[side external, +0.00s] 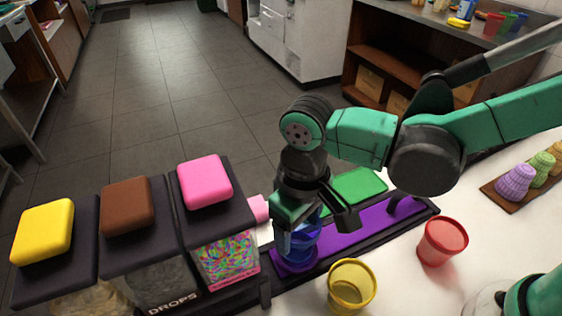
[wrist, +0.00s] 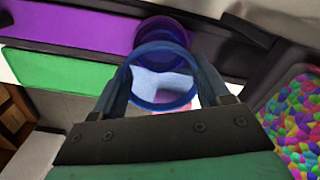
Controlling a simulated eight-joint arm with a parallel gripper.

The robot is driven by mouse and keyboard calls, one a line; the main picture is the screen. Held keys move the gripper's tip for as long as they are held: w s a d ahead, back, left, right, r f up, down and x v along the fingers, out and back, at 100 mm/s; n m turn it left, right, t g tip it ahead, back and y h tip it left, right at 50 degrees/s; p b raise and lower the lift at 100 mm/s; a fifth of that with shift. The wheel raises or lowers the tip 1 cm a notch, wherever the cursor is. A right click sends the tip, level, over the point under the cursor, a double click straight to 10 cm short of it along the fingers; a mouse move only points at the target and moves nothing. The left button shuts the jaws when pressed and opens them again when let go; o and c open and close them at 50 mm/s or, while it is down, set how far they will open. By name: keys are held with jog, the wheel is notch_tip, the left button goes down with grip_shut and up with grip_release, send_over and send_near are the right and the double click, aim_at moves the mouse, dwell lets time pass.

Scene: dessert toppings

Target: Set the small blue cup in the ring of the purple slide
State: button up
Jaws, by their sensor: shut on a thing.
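My gripper (side external: 312,222) points down over the left end of the purple slide (side external: 345,233). Its fingers are shut on the small blue cup (side external: 304,243), one on each side, as the wrist view also shows the cup (wrist: 161,104). The cup looks upright. It is at the purple slide's ring (side external: 290,267), with its lower part overlapping the ring in the side view. In the wrist view the ring (wrist: 164,30) shows just beyond the cup's rim. I cannot tell whether the cup's bottom is inside the ring or just above it.
A green slide (side external: 357,186) lies behind the purple one. Topping dispensers with yellow, brown and pink (side external: 205,181) tops stand close at left. A yellow cup (side external: 351,285) and a red cup (side external: 442,241) stand in front on the white counter.

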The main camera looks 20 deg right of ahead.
jog(key=shift+f, duration=0.5)
jog(key=shift+f, duration=0.2)
jog(key=o, duration=1.2)
jog(key=shift+r, duration=0.15)
notch_tip(320, 180, up, 12)
jog(key=d+f+m+t, duration=0.1)
jog(key=d+m+t, duration=0.1)
jog(key=d, duration=0.8)
jog(key=w+d+f+m+t, duration=0.1)
jog(key=d+t, duration=0.4)
jog(key=d, duration=0.5)
jog(key=shift+f+m, duration=0.7)
jog(key=shift+m, duration=0.1)
